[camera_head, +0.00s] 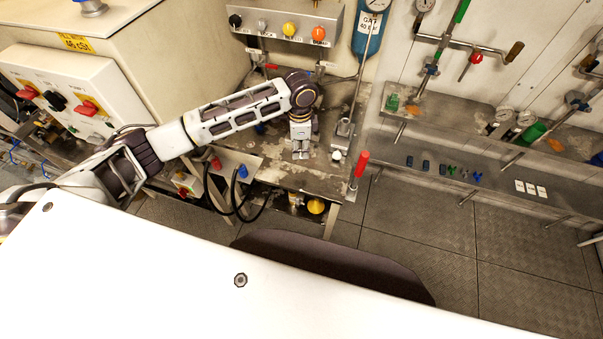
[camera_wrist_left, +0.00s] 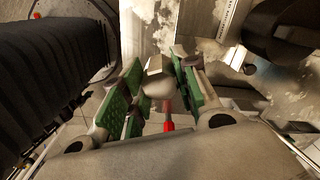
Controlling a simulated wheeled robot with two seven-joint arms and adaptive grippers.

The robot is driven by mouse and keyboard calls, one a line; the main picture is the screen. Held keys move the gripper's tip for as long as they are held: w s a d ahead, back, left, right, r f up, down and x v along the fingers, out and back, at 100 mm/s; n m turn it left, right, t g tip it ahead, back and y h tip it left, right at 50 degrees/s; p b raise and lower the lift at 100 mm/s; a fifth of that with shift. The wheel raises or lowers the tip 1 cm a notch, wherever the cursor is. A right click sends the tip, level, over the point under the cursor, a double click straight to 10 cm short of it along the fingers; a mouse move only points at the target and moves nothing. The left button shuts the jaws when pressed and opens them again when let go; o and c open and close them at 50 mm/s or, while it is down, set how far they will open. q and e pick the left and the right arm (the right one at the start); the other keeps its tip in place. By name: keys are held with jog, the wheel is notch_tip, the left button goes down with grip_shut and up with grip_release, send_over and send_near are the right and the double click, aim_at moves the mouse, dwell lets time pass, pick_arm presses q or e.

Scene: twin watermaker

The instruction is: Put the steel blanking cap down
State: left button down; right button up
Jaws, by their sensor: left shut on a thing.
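My left gripper (camera_head: 301,150) points down over the front part of the worn steel bench (camera_head: 325,180). In the left wrist view, the green-padded fingers of my left gripper (camera_wrist_left: 156,88) are shut on a small pale metal piece, the steel blanking cap (camera_wrist_left: 158,82). The cap shows between the pads. In the head view the cap is hidden by the gripper and wrist. I cannot tell whether it touches the bench. My right gripper is not in view.
A red-handled lever (camera_head: 360,163) stands at the bench's right edge, close to my gripper. A panel with coloured knobs (camera_head: 287,32) is behind. Black hoses (camera_head: 237,200) hang in front. A wall shelf (camera_head: 455,180) with small parts is at right.

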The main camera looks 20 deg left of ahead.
pick_arm(q)
send_over(300, 172)
jog(key=shift+f, duration=3.15)
jog(key=shift+f+p, duration=0.35)
jog(key=shift+f, duration=1.5)
jog(key=shift+f, duration=0.1)
jog(key=c, duration=1.1)
grip_release()
jog(key=shift+r, duration=6.1)
